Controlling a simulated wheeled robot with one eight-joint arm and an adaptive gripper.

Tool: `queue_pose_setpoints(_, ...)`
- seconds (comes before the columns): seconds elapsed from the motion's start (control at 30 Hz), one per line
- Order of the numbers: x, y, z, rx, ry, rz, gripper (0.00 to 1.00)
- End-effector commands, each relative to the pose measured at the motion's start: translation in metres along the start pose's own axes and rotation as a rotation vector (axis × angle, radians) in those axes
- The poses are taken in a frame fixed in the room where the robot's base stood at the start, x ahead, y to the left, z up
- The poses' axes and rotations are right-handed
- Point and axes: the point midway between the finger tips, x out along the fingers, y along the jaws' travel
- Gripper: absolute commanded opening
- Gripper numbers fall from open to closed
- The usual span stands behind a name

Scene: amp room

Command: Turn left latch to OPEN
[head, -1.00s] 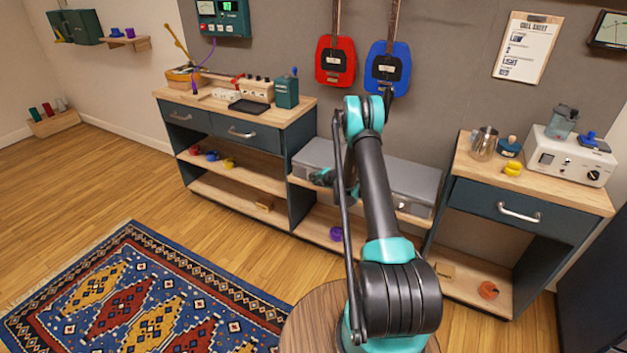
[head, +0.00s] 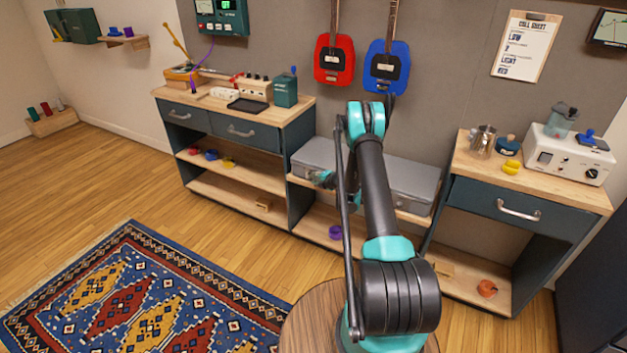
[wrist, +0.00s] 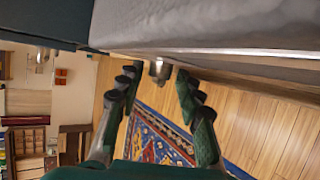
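A long grey case (head: 415,184) lies on the low middle shelf in the head view, partly behind my arm. In the wrist view its grey side (wrist: 200,25) runs across the top. A small metal latch (wrist: 159,69) sticks out below the case edge, between and just beyond my fingertips. My gripper (wrist: 157,84) is open, with a finger on each side of the latch; I cannot tell whether either touches it. In the head view my gripper (head: 323,179) is at the left front of the case, small and partly hidden by my arm. The latch cannot be made out there.
A dark cabinet panel (wrist: 50,20) lies close at upper left in the wrist view. The left workbench (head: 245,135) and right cabinet (head: 520,195) flank the case. A round wooden stool (head: 310,325) stands in front. The patterned rug (head: 140,300) and floor are clear.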

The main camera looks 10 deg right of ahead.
Motion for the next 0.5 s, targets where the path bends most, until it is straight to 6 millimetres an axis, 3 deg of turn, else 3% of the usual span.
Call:
queue_pose_setpoints(0.33,-0.001,0.002,0.000,0.000,0.000,0.000,0.44)
queue_pose_setpoints(0.5,-0.008,0.015,0.003,0.000,0.000,0.000,0.44)
